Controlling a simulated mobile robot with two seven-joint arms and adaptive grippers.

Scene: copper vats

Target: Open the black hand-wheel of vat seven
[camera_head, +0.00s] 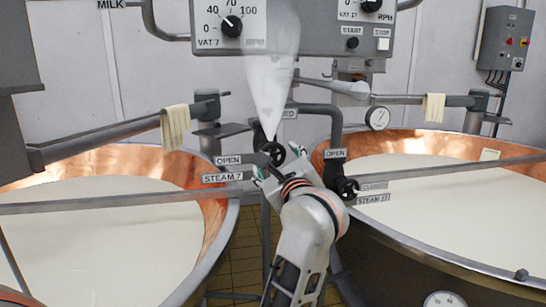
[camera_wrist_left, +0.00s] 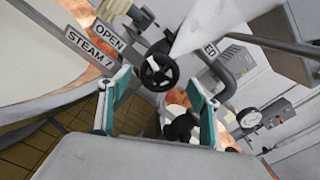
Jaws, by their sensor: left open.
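The black hand-wheel of vat seven (camera_head: 273,153) sits on a pipe by the OPEN and STEAM 7 plates (camera_head: 222,178). It also shows in the left wrist view (camera_wrist_left: 159,72), ahead of and between the fingertips. My left gripper (camera_head: 267,171) reaches up from below, just under the wheel in the head view. Its teal-lined fingers are open and empty in the wrist view (camera_wrist_left: 158,82). Whether they touch the wheel, I cannot tell. My arm hides part of the pipework below. My right gripper is not in view.
A pale steam plume (camera_head: 272,75) rises above the wheel. A second black hand-wheel (camera_head: 347,188) stands to the right by another OPEN plate. Copper vats of milk flank both sides, with rails across them. A control panel (camera_head: 300,28) hangs above.

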